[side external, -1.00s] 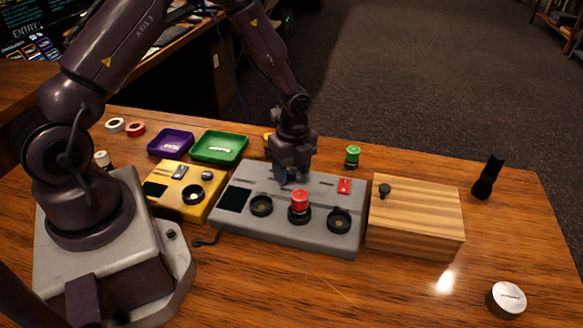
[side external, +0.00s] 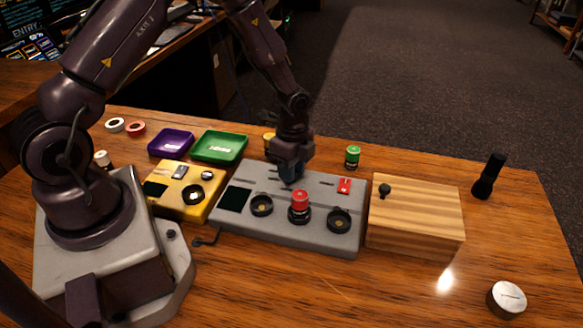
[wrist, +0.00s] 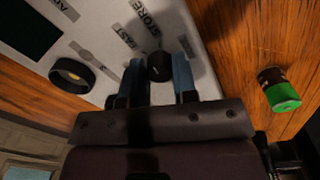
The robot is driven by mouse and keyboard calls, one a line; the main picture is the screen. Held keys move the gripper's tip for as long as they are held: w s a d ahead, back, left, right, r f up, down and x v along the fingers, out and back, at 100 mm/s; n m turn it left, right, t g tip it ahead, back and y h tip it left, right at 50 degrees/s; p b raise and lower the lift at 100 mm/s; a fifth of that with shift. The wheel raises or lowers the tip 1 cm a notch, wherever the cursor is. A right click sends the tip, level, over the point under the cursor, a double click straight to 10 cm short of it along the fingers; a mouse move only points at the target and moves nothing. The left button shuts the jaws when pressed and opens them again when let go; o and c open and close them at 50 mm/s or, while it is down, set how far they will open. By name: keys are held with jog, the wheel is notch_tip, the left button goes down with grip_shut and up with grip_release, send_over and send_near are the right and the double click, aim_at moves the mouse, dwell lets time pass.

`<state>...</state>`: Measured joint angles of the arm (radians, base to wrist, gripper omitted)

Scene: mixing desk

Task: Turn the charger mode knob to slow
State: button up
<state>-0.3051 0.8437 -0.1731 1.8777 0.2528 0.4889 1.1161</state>
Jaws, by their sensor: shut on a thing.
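The grey charger (side external: 278,227) lies in the middle of the wooden desk. My gripper (side external: 290,180) points down at its back part. In the wrist view, the black mode knob (wrist: 160,66) sits between my two blue-grey fingers, and they are shut on it. White-on-grey labels reading STORE (wrist: 148,16) and FAST (wrist: 131,36) lie beyond the knob. I cannot see a slow label; a finger or the knob may cover it. The knob's pointer direction is not clear. In the side view, my gripper hides the knob.
A red cell (side external: 300,199) stands in the charger's middle socket, beside a red switch (side external: 344,186) behind it. A yellow meter (side external: 182,206) is at left, a wooden block (side external: 418,232) at right. A green cell (side external: 352,156) stands behind.

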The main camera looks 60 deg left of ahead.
jog(key=n, duration=0.5)
jog(key=shift+n, duration=0.3)
jog(key=n, duration=0.4)
jog(key=shift+s, duration=0.1)
jog(key=n, duration=0.5)
jog(key=shift+n+t, duration=0.4)
jog(key=n, duration=0.4)
jog(key=shift+n, duration=0.4)
jog(key=o, duration=0.9)
jog(key=r, duration=1.3)
jog(key=shift+s+a, duration=0.2)
